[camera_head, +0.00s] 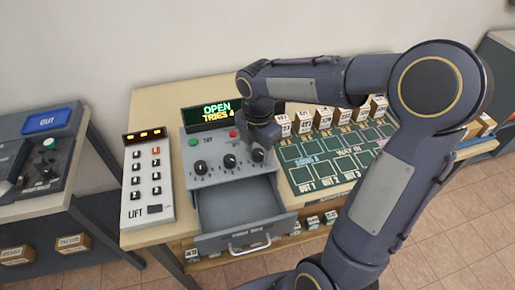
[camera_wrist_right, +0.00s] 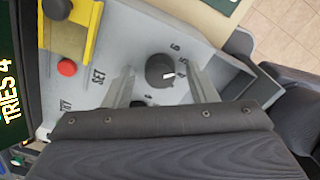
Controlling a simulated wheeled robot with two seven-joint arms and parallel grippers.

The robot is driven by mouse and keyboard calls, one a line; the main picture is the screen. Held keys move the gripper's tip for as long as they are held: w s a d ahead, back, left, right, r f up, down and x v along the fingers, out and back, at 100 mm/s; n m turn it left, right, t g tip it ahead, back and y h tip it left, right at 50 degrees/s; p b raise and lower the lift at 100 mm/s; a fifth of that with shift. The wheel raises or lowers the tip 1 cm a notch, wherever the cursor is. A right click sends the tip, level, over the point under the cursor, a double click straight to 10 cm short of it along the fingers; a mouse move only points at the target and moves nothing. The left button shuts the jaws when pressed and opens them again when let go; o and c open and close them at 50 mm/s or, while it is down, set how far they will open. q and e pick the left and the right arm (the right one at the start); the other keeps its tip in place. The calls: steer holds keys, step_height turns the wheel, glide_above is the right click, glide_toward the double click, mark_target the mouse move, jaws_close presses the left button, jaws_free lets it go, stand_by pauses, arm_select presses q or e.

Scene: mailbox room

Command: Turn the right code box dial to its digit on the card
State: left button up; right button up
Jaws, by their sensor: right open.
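The code box (camera_head: 222,180) stands on the table with a row of three black dials and an open, empty drawer (camera_head: 238,208). Its display (camera_head: 216,111) reads "OPEN" and "TRIES 4". The right dial (camera_head: 258,155) sits just below my right gripper (camera_head: 264,138). In the right wrist view the right dial (camera_wrist_right: 158,68) lies between my two open fingers (camera_wrist_right: 162,76), with a gap on each side. Its white mark points right, near a partly hidden digit. I cannot make out a code card. My left gripper is not in view.
A lift keypad (camera_head: 147,180) stands left of the code box. A green sorting board (camera_head: 325,160) with several small boxes behind it lies to the right. In the wrist view a red button (camera_wrist_right: 66,68) and a yellow piece (camera_wrist_right: 92,22) are near the fingers. The drawer sticks out in front.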

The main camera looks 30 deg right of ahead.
steer(key=c, duration=1)
steer(key=shift+m, duration=0.3)
steer(key=m, duration=0.3)
steer(key=shift+m, duration=0.3)
steer(key=m, duration=0.3)
steer(key=shift+m, duration=0.3)
steer(key=m, duration=0.4)
steer(key=shift+m, duration=2)
